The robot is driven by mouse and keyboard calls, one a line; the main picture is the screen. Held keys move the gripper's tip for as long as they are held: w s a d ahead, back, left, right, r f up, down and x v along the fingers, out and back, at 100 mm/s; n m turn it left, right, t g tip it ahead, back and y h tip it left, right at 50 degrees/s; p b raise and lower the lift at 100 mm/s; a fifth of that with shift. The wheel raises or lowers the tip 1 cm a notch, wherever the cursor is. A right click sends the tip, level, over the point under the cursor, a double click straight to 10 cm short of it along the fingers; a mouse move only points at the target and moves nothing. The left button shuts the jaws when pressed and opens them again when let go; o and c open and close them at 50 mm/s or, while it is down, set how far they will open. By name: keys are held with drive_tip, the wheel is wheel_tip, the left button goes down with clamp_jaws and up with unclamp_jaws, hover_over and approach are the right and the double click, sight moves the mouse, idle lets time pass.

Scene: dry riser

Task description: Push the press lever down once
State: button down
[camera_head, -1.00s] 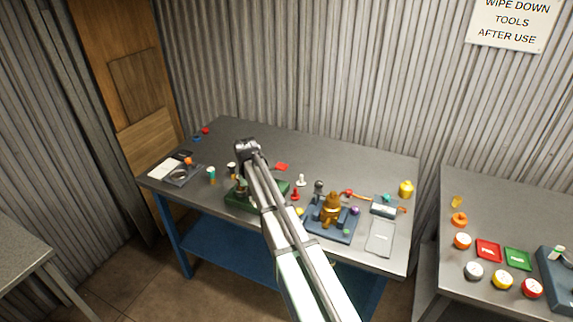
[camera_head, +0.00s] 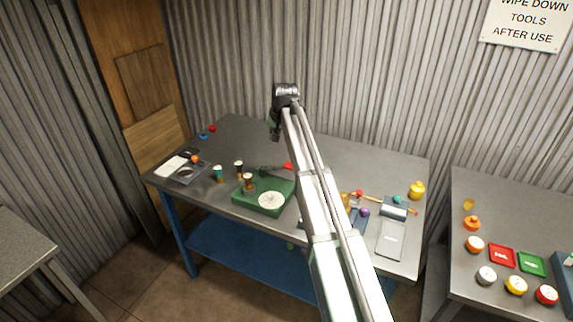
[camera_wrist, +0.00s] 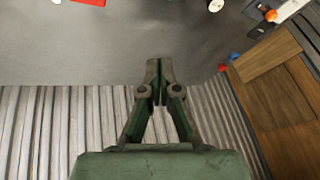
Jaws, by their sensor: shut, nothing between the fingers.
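A green base (camera_head: 250,205) with a pale round disc (camera_head: 271,200) and a brown-and-black post stands on the grey workbench in the head view. A thin dark bar (camera_head: 270,168) shows behind it; I cannot tell whether it is the press lever. My gripper (camera_head: 273,134) is raised above the rear part of the bench, behind the green base and apart from it. In the wrist view my gripper (camera_wrist: 156,72) has its fingertips together with nothing between them. A red piece (camera_head: 288,166) lies beside the bar, close to my arm.
My arm hides part of a blue tray (camera_head: 358,222). A yellow object (camera_head: 416,191), a grey plate (camera_head: 391,240) and a roller-like object lie right. Small cups (camera_head: 218,173) stand left of the green base. The corrugated wall (camera_head: 370,90) rises behind the bench.

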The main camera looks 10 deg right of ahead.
sight(287, 164)
drive_tip(key=shift+f, duration=0.1)
drive_tip(key=shift+s+d+f+b, duration=0.4)
drive_tip(key=shift+f+b, duration=0.2)
drive_tip(key=shift+f, duration=0.75)
drive_tip(key=shift+s+d+f+b, duration=0.25)
drive_tip(key=shift+d+f+b, duration=0.3)
drive_tip(key=shift+f, duration=0.8)
drive_tip(key=shift+s+d+f+b, duration=0.35)
drive_tip(key=shift+f+b, duration=0.3)
drive_tip(key=shift+f, duration=0.7)
drive_tip(key=shift+f, duration=0.1)
drive_tip(key=shift+s+d+f, duration=0.1)
drive_tip(key=shift+d+f, duration=0.05)
drive_tip(key=shift+f, duration=0.1)
drive_tip(key=shift+s+d+f+b, duration=0.15)
drive_tip(key=shift+d+f+b, duration=0.1)
drive_tip(key=shift+f, duration=0.35)
drive_tip(key=shift+s+d+f+b, duration=0.15)
drive_tip(key=shift+f+b, duration=0.1)
drive_tip(key=shift+f, duration=0.3)
drive_tip(key=shift+s+d+f+b, duration=0.15)
drive_tip(key=shift+f+b, duration=0.1)
drive_tip(key=shift+f, duration=0.35)
idle(1.3)
